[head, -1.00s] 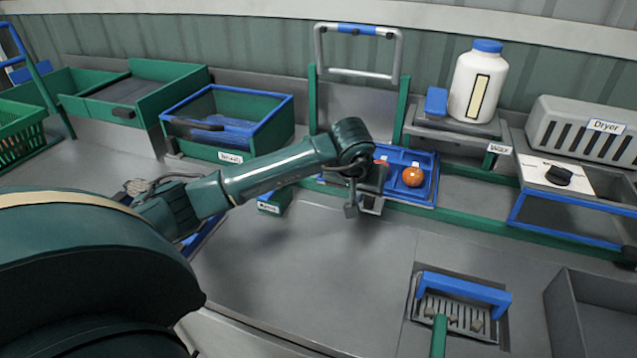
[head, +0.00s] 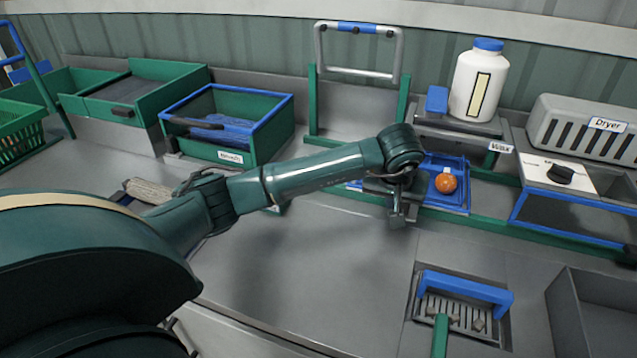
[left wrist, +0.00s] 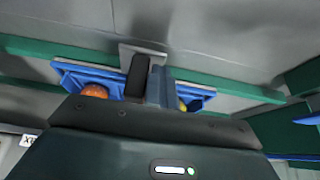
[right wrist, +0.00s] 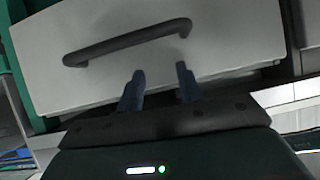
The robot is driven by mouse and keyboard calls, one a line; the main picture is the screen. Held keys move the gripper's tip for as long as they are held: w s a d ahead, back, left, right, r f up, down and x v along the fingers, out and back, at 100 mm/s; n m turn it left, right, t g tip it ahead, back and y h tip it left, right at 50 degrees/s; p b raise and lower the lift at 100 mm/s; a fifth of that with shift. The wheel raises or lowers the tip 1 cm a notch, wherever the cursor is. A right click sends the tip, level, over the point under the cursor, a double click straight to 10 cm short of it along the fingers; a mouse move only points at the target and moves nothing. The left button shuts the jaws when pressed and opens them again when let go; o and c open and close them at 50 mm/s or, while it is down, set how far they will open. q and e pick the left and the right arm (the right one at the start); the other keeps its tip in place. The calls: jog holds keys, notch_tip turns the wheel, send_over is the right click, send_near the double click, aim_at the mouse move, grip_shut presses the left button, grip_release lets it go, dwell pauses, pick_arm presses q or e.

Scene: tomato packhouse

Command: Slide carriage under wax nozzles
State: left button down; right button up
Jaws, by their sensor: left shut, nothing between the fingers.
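The carriage (head: 462,203) is a blue tray on green rails, with an orange-red tomato (head: 446,183) in its right part. My right gripper (right wrist: 160,74) is open and empty in front of a pale panel with a dark handle (right wrist: 128,42).
A white bottle (head: 478,85) with a blue cap stands on the wax shelf. The dryer (head: 580,125) is farther right. A blue-rimmed bin (head: 228,125) and green trays are at left. The grey counter between is clear.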

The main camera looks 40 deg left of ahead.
pick_arm(q)
jog(key=shift+w+d+b, duration=0.1)
jog(key=shift+w+d, duration=0.15)
jog(key=shift+d, duration=0.5)
jog(key=shift+w+d+b, duration=0.15)
jog(key=shift+w+d, duration=0.05)
jog(key=shift+d, duration=0.55)
jog(key=shift+w+d+b, duration=0.1)
jog(key=shift+w+d, duration=0.15)
jog(key=shift+d, duration=0.5)
jog(key=shift+w+d, duration=0.1)
jog(key=shift+d, duration=0.2)
jog(key=shift+w+d+b, duration=0.2)
jog(key=shift+d, duration=0.4)
jog(key=shift+w+d+b, duration=0.2)
jog(key=shift+d, duration=0.4)
jog(key=shift+a, duration=0.2)
jog(key=shift+s+a, duration=0.35)
jog(key=shift+a, duration=0.5)
jog(key=s+p+v, duration=0.1)
jog(key=p+v, duration=0.4)
jog(key=v, duration=0.3)
jog(key=shift+s+d, duration=0.2)
jog(key=shift+f, duration=0.15)
